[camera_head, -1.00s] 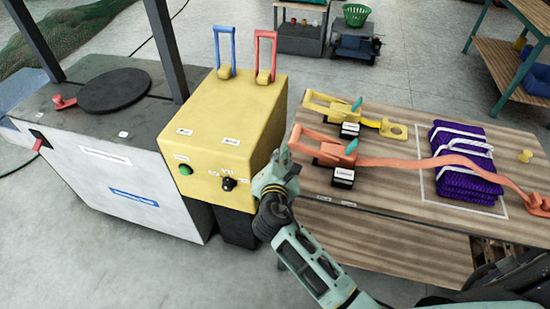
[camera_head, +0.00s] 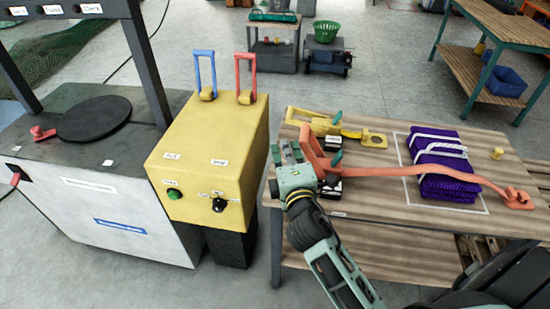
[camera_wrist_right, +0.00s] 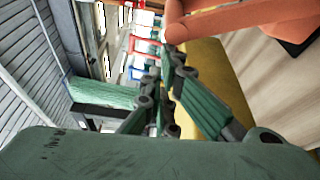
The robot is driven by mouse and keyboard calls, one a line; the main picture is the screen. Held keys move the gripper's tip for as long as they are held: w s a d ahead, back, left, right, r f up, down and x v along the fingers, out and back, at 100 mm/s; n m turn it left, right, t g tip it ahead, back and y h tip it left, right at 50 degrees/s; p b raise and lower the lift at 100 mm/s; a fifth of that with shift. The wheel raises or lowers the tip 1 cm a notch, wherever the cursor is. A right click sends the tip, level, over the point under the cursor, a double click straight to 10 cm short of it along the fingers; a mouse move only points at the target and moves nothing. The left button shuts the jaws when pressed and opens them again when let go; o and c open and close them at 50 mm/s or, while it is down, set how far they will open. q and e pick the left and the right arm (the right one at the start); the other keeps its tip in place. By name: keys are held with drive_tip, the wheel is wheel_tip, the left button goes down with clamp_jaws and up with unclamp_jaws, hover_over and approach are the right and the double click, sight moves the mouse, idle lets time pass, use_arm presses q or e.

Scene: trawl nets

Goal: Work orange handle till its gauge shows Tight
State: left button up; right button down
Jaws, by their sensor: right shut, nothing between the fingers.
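The orange handle (camera_head: 311,146) belongs to an orange ratchet on the wooden table, with a teal lever (camera_head: 337,158) beside it. It looks raised and tilted. An orange strap (camera_head: 400,170) runs from the ratchet over the purple net bundle (camera_head: 447,168). My right gripper (camera_head: 287,152) is shut and empty, just left of the handle; I cannot tell whether they touch. An orange part also fills the top right of the right wrist view (camera_wrist_right: 250,15). The orange ratchet's gauge (camera_head: 331,188) is partly hidden by my gripper and its word cannot be read. My left gripper is out of view.
A yellow ratchet (camera_head: 325,124) lies behind the orange one. A yellow control box (camera_head: 215,145) with blue (camera_head: 205,70) and red (camera_head: 245,75) levers stands left of the table (camera_head: 370,205). The table's front strip is mostly clear.

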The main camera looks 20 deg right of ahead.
drive_tip(key=s+d+r+m+t+b, duration=0.1)
drive_tip(key=s+d+r+m+b, duration=0.1)
drive_tip(key=d+m, duration=0.3)
drive_tip(key=shift+s+r+h+b, duration=0.3)
drive_tip(key=shift+s+r+h, duration=0.15)
drive_tip(key=shift+s, duration=0.3)
drive_tip(key=shift+d, duration=0.1)
drive_tip(key=shift+f, duration=0.1)
